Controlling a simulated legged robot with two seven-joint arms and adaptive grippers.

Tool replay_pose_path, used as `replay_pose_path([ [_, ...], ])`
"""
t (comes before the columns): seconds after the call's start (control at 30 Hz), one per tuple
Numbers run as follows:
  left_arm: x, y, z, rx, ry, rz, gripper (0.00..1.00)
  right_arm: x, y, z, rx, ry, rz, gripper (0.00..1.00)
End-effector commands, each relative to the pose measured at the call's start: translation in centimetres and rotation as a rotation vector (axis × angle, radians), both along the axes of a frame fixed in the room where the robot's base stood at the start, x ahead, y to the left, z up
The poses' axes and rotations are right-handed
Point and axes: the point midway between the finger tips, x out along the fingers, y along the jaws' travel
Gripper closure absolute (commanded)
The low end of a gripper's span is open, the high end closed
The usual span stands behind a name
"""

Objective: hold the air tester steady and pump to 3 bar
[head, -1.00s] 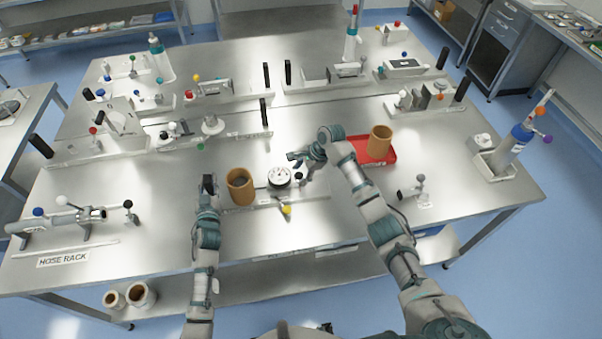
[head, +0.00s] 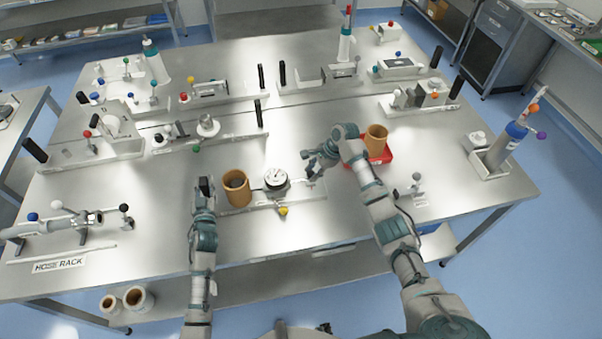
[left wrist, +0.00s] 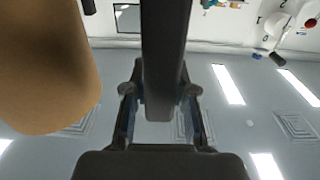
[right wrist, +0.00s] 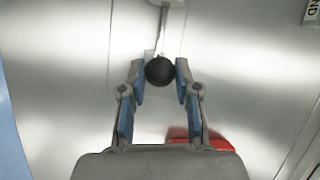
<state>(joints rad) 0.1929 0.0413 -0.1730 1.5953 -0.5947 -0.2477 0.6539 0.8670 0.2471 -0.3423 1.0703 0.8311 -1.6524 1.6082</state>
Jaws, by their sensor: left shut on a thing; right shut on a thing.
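The air tester (head: 255,202) is a pale base near the front middle of the bench, with a brown cylinder, a round white gauge (head: 276,177) and a yellow knob (head: 283,211). The gauge's reading is too small to tell. My left gripper (head: 204,190) is shut on the tester's upright black handle (left wrist: 165,50), left of the brown cylinder (head: 237,187). That cylinder fills the left of the left wrist view. My right gripper (head: 314,168) is shut on a black ball knob (right wrist: 160,70) on a pale rod, right of the gauge.
A red tray (head: 383,157) with another brown cylinder (head: 376,139) lies beside my right forearm. A small fixture (head: 412,190) stands further right. Rigs with knobs and black posts line the bench behind. The hose rack (head: 60,265) is at the left.

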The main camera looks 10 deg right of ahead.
Motion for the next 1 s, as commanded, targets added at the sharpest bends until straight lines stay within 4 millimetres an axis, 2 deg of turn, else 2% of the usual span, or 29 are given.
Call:
replay_pose_path([
  [0.03, -0.2, 0.3, -1.2, 0.003, 0.024, 0.009, 1.0, 0.0, -0.8, -0.2, -0.005, 0.002, -0.006, 1.0],
  [0.33, -0.2, 0.3, -1.2, 0.004, 0.024, 0.008, 1.0, 0.0, -1.0, -0.2, -0.007, 0.001, -0.005, 1.0],
  [0.37, -0.2, 0.3, -1.2, 0.004, 0.024, 0.008, 1.0, 0.0, -1.0, -0.2, -0.006, 0.002, -0.005, 0.63],
  [0.43, -0.2, 0.3, -1.2, 0.004, 0.024, 0.008, 1.0, 0.0, -1.0, -0.2, -0.007, 0.001, -0.005, 0.46],
  [0.47, -0.2, 0.3, -1.2, 0.004, 0.024, 0.008, 1.0, 0.0, -1.0, -0.2, -0.006, 0.002, -0.004, 0.43],
  [0.8, -0.2, 0.3, -1.2, 0.004, 0.024, 0.007, 1.0, 0.0, -0.9, 0.2, -0.003, -0.001, -0.003, 0.43],
  [0.87, -0.2, 0.3, -1.2, 0.003, 0.024, 0.007, 1.0, 0.0, -1.2, 0.7, -0.003, -0.002, -0.003, 0.43],
  [1.0, -0.2, 0.3, -1.2, 0.003, 0.024, 0.007, 1.0, -0.3, -2.3, 3.1, -0.004, -0.005, -0.004, 0.43],
])
